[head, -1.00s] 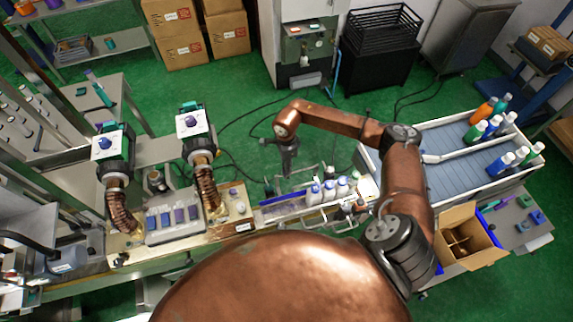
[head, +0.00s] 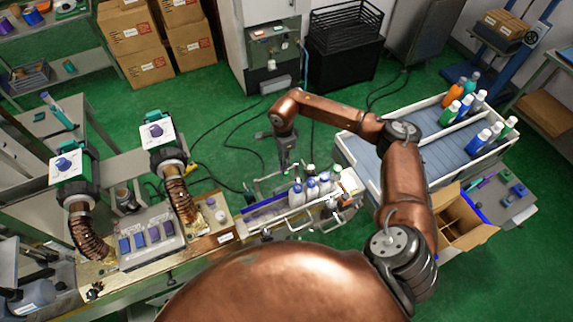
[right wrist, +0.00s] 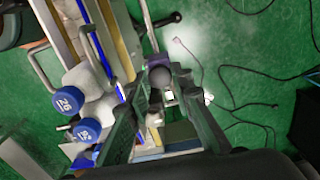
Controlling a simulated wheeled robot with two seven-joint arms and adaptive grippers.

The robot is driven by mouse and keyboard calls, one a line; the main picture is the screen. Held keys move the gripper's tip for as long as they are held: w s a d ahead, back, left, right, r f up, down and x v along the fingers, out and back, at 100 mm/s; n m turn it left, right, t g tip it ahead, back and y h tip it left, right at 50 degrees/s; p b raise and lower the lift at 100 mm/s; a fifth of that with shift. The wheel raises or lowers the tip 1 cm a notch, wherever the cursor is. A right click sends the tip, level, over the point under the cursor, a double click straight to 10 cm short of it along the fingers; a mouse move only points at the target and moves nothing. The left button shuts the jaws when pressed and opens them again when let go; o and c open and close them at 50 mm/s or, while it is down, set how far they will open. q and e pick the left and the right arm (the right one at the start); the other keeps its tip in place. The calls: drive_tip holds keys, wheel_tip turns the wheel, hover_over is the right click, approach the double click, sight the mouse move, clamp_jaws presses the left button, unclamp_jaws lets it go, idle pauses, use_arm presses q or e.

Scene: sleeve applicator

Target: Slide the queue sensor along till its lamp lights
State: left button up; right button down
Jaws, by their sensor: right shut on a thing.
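My right gripper (head: 285,165) reaches down at the back side of the bottle conveyor. In the right wrist view the right gripper (right wrist: 163,98) is shut on a dark, rounded knob, seemingly part of the queue sensor (right wrist: 159,76). A purple block shows just beyond the knob. The sensor is too small and covered to make out in the head view. I cannot tell whether its lamp is lit. My left gripper is not in view.
Metal guide rails and brackets (head: 330,207) surround the bottles. A grey tray (head: 425,155) holding several bottles stands at the right, with an open cardboard box (head: 463,220) below it. A panel with purple buttons (head: 150,243) is at the left. Cables lie on the green floor behind.

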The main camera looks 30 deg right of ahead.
drive_tip(key=shift+a, duration=0.15)
drive_tip(key=c, duration=1.7)
unclamp_jaws()
drive_tip(key=shift+r, duration=0.1)
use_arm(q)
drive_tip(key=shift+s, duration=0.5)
use_arm(e)
wheel_tip(320, 180, up, 12)
drive_tip(key=shift+f, duration=0.1)
